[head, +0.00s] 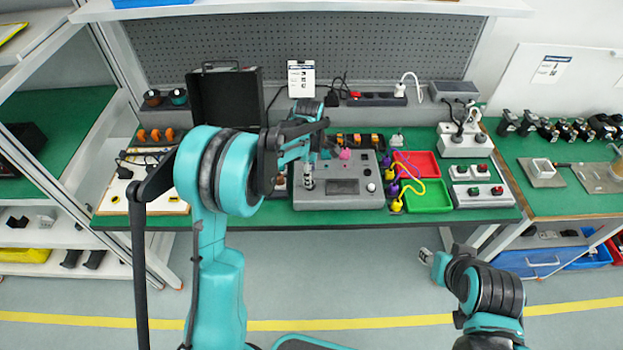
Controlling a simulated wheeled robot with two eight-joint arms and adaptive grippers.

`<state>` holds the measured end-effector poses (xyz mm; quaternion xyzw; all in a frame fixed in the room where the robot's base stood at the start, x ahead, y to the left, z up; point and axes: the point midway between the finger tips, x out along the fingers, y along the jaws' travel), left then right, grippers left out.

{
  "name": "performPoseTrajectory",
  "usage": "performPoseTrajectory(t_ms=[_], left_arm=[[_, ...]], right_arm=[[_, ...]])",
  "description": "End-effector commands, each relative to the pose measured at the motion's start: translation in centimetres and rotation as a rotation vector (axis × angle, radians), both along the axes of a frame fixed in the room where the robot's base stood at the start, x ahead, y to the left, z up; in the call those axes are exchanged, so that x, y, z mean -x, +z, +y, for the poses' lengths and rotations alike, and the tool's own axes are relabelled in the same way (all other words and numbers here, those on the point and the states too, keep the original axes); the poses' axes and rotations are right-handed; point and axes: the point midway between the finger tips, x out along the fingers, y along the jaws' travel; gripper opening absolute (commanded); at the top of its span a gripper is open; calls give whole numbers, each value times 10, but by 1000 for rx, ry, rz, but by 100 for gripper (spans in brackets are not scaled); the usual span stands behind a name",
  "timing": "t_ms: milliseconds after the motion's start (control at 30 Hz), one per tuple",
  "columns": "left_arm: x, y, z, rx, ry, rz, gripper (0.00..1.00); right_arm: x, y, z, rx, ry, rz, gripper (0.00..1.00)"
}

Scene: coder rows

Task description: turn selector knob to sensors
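A grey control box (338,202) with a dark display stands near the front edge of the green bench. A small round pale knob (371,187) shows on its top at the right, and a pink part (345,154) shows at its back. My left gripper (308,182) points down over the left part of the box, at or just above its top. It hides what is under it, so I cannot tell whether it touches a knob or holds one. No "sensors" label is readable. My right gripper (426,257) is away from the box, in front of the bench; its fingers are too small to judge.
A red tray (418,160) and a green tray (430,198) with yellow and purple cables lie right of the box. Button boxes (481,195) stand farther right. An open black case (226,98) is behind my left arm. Floor before the bench is clear.

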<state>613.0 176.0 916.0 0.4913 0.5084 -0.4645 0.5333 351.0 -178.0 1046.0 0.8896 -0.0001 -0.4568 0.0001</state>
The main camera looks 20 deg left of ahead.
Motion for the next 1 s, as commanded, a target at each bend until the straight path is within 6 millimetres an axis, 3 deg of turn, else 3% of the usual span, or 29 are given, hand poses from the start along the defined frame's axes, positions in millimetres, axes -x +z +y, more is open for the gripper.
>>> performPoseTrajectory(t_ms=[33,200,600,800,1000], left_arm=[[-1,-12,0,0,0,-1,49],[-2,-34,0,0,-1,-1,49],[-2,-42,0,0,-2,-1,49],[-2,-41,0,0,-2,-2,0],[-2,-41,0,0,-6,-2,0]], right_arm=[[0,-5,0,0,0,0,40],[0,-12,0,0,0,0,40],[0,-13,0,0,0,0,40],[0,-13,0,0,0,0,40],[0,-13,0,0,0,0,40]])
